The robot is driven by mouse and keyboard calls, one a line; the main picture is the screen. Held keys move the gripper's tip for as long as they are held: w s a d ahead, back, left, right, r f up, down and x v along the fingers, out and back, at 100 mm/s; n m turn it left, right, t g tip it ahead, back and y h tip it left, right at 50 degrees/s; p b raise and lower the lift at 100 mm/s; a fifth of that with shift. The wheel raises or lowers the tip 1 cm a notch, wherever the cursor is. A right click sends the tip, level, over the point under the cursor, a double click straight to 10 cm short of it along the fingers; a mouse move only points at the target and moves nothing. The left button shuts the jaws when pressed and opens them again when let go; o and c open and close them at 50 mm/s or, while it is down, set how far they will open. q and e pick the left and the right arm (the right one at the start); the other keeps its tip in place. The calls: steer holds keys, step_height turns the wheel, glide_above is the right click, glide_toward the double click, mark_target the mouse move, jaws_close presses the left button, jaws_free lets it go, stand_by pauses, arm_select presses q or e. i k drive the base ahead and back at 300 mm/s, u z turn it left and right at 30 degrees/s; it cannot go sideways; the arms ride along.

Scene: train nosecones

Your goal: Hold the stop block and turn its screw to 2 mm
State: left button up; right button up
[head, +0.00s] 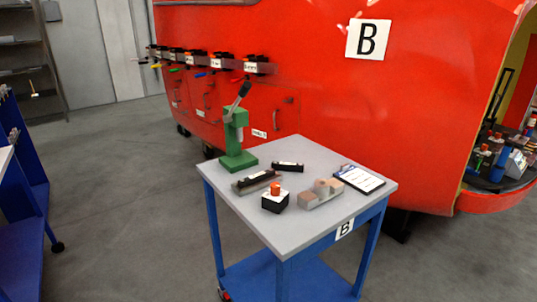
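A small black block (275,204) with a white top and an orange knob (275,188) stands upright near the left front edge of the cart top. It could be the stop block with its screw, but I cannot tell for sure. A grey-beige stepped block (321,194) lies just right of it. No scale or marking in millimetres can be read on either. Neither of my grippers shows in the head view.
The blue cart's grey top (300,228) also carries a green lever press (238,140), a flat grey plate with a dark bar (257,181), a labelled black bar (288,166) and a clipboard (360,179). The red nosecone (390,110) stands close behind.

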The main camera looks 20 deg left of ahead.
mark_target(275, 187)
steer(key=k, duration=0.15)
steer(key=u, duration=1.8)
steer(key=i, duration=2.75)
steer(key=z, duration=3.65)
